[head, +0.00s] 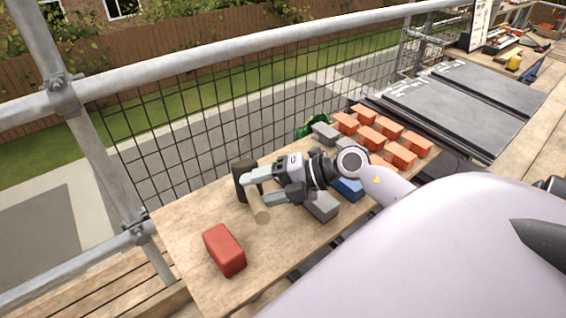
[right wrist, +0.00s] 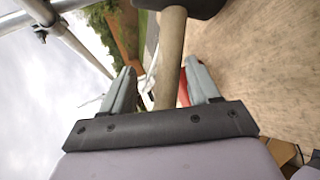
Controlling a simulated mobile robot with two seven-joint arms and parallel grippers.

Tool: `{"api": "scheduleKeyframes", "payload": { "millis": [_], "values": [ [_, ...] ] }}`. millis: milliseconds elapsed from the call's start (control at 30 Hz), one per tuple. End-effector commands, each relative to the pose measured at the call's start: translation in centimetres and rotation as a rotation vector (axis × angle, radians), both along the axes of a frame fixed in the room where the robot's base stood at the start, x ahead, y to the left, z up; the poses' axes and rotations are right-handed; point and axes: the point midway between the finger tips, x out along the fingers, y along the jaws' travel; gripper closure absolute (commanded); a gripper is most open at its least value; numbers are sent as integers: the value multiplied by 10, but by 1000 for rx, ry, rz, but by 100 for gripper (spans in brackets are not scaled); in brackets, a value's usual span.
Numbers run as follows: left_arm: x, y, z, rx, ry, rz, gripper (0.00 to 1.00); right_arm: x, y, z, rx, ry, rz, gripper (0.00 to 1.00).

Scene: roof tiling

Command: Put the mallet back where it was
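The mallet has a dark head (head: 243,182) and a pale wooden handle (head: 260,208), and is on the near part of the wooden board (head: 185,232). My right gripper (head: 254,189) is at the mallet, its fingers spread apart. In the right wrist view the handle (right wrist: 171,50) runs between the two fingers (right wrist: 160,80), with a clear gap on the left finger's side. The dark head (right wrist: 198,6) is cut off at the top edge. I cannot tell whether the handle touches the right finger. My left gripper is not in view.
A red block (head: 224,250) lies on the board's near end. Grey blocks (head: 321,206), a blue block (head: 349,188) and several orange blocks (head: 385,140) lie further along it. A mesh guardrail (head: 240,125) runs along the far side. Dark panels (head: 455,110) lie beyond.

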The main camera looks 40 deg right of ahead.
Motion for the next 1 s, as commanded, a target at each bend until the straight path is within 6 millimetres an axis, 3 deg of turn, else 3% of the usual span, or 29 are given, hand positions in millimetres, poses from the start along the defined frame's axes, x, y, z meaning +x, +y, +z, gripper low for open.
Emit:
{"api": "scheduleKeyframes", "payload": {
  "millis": [200,400,1000],
  "values": [
    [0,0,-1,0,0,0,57,-23,-23,14,-2,1,1,41],
    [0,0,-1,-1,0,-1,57,-34,-34,21,0,2,1,41],
    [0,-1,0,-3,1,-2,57,-36,-36,23,0,0,1,41]
  ]
}}
